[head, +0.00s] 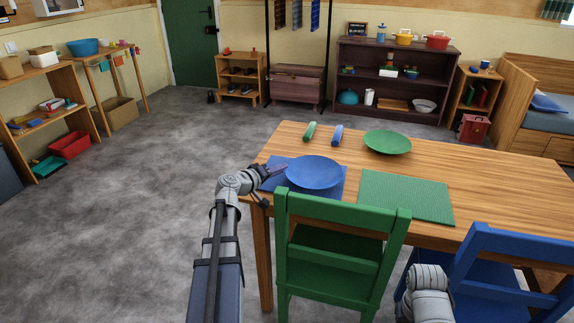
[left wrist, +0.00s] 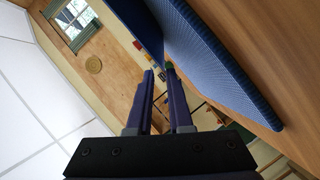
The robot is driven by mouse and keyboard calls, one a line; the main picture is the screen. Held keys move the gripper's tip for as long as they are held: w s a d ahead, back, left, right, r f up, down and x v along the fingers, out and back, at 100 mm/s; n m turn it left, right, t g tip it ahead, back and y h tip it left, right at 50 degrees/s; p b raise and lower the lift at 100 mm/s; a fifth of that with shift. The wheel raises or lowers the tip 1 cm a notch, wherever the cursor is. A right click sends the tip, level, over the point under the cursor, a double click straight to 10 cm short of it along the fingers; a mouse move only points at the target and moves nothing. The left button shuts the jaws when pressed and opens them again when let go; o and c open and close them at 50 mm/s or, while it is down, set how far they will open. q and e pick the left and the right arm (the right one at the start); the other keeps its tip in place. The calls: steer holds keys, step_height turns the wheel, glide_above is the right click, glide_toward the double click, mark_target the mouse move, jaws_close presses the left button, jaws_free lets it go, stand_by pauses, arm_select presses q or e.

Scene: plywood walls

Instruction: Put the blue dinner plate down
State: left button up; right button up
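The blue dinner plate (head: 314,172) is over the blue placemat (head: 332,190) at the table's left end. My left gripper (head: 272,171) is at the plate's left rim. In the left wrist view, the plate (left wrist: 143,28) runs down to the fingertips (left wrist: 160,72), which are close together with its rim between them. The blue mat (left wrist: 215,62) lies beside it there, with a gap near the rim. The plate's underside is hidden in the head view, so I cannot tell whether it touches the mat. My right gripper is out of view.
The wooden table (head: 485,172) also holds a green plate (head: 387,142), a green placemat (head: 405,197), and a green (head: 310,131) and a blue roll (head: 337,134). A green chair (head: 340,235) and a blue chair (head: 490,280) stand at its near side.

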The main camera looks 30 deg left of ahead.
arm_select(q)
steer(key=p+v, duration=0.1)
steer(key=v, duration=0.5)
steer(key=shift+s+r, duration=0.1)
steer(key=shift+s, duration=0.25)
